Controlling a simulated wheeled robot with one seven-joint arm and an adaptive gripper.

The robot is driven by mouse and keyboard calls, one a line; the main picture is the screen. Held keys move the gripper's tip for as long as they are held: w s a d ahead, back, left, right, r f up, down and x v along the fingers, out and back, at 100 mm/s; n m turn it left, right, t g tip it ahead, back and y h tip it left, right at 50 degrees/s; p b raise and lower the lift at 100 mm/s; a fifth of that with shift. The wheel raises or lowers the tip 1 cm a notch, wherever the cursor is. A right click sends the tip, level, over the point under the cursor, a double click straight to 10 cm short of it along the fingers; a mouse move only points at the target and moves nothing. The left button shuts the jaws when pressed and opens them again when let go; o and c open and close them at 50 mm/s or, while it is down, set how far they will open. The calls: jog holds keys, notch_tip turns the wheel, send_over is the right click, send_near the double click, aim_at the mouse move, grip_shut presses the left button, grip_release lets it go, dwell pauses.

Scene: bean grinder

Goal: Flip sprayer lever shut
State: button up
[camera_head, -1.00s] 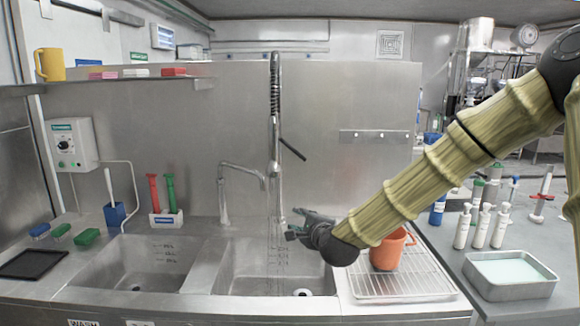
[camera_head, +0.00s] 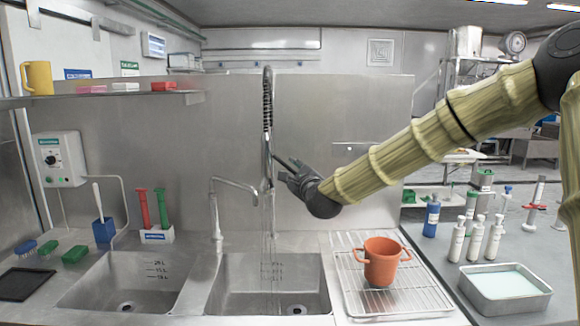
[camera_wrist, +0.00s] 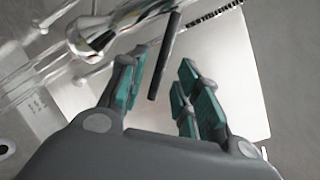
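The sprayer (camera_head: 267,130) hangs over the right sink basin, with its coiled spring hose above. It also shows in the wrist view as a shiny metal body (camera_wrist: 95,38). Its black lever (camera_wrist: 165,55) sticks out from it; in the head view the lever (camera_head: 279,162) slants down to the right, its end partly hidden by my gripper (camera_head: 285,174). Thin streams of water fall below the sprayer into the basin. In the wrist view my gripper (camera_wrist: 161,75) is open, with the lever's free end showing between its green-padded fingers. I cannot tell whether they touch it.
A swivel faucet (camera_head: 216,205) stands left of the sprayer. An orange pot (camera_head: 381,262) sits on the wire drying rack (camera_head: 345,300) at the right. A steel tray (camera_head: 505,297) and several bottles stand on the right counter. The steel back wall (camera_head: 340,110) is close behind the sprayer.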

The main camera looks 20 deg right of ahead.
aim_at(290, 169)
jog(key=shift+w+p, duration=0.4)
jog(key=shift+w, duration=1.4)
grip_shut()
